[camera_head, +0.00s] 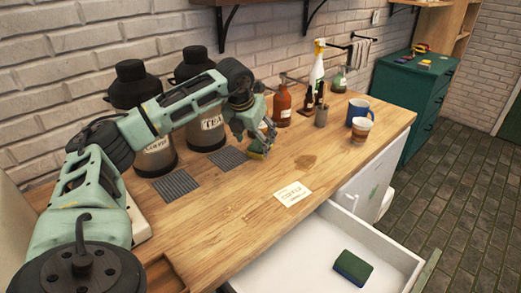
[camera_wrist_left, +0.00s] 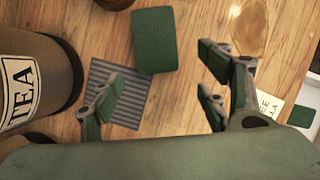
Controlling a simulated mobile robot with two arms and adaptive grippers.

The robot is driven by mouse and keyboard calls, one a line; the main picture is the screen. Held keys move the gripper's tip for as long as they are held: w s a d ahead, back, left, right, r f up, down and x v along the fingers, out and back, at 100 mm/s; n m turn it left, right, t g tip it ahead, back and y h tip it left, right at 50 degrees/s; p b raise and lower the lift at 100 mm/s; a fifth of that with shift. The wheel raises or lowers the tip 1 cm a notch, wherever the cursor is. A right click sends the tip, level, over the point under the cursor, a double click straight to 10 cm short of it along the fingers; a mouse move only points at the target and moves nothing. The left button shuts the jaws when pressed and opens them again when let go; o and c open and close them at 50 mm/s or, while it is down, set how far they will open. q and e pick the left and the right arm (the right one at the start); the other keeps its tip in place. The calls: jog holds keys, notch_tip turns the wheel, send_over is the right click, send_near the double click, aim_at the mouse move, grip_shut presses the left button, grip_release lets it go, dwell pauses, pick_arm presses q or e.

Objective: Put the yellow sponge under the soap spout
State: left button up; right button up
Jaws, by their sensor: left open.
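The yellow sponge (camera_head: 256,154) lies on the wooden counter with its green side up, mostly hidden behind my left gripper (camera_head: 263,141) in the head view. In the left wrist view the sponge (camera_wrist_left: 154,40) shows as a green block just ahead of and between the spread fingers of my left gripper (camera_wrist_left: 165,78). The fingers are open and empty, and no clear contact shows. A brown bottle (camera_head: 283,107) stands farther back by the wall. I cannot make out for certain which fixture has the soap spout. My right gripper is not in view.
A tea jar (camera_head: 212,130) and a coffee jar (camera_head: 157,155) stand left of the gripper, near ribbed mats (camera_head: 176,185). A blue mug (camera_head: 358,108) and a paper cup (camera_head: 361,132) stand right. An open drawer (camera_head: 300,262) holds another green-topped sponge (camera_head: 352,268).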

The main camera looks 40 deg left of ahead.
aim_at(257, 148)
pick_arm(q)
jog(key=b+x, duration=0.2)
jog(key=x, duration=0.2)
jog(key=shift+w+a+f, duration=0.15)
jog(key=shift+w+a, duration=0.05)
jog(key=shift+w, duration=0.05)
jog(key=shift+w+f, duration=0.1)
jog(key=shift+f, duration=0.05)
jog(key=c, duration=0.6)
jog(key=shift+c, duration=1.3)
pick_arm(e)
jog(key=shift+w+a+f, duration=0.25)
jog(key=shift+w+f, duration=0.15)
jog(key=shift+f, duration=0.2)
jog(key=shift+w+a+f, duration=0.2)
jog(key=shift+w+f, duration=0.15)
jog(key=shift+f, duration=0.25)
pick_arm(q)
jog(key=shift+r, duration=0.25)
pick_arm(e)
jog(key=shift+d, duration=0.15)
